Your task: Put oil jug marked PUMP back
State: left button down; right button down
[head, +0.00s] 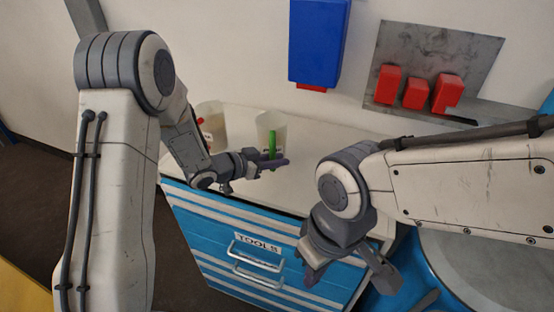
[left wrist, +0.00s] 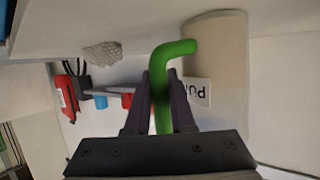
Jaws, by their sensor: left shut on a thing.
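The oil jug marked PUMP (head: 271,128) is a pale, translucent vessel with a green handle, at the top of the tool cabinet in the head view. My left gripper (head: 277,163) is shut on the green handle. In the left wrist view the handle (left wrist: 162,85) passes between the fingers, and the jug (left wrist: 228,60) shows its partly hidden label beside them. I cannot tell whether the jug's base touches the white top. My right gripper (head: 346,274) has its fingers apart and is empty, low in front of the cabinet.
A second pale jug (head: 212,118) with a red handle stands left, partly behind my left arm. The blue cabinet (head: 215,236) has a drawer marked TOOLS. A blue box (head: 319,40) and red blocks (head: 415,94) are at the wall. The white top (head: 318,140) has clear room to the right.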

pick_arm(q)
jog(key=shift+f, duration=0.2)
jog(key=c, duration=0.8)
grip_release()
jog(key=shift+o, duration=0.2)
jog(key=shift+r, duration=0.1)
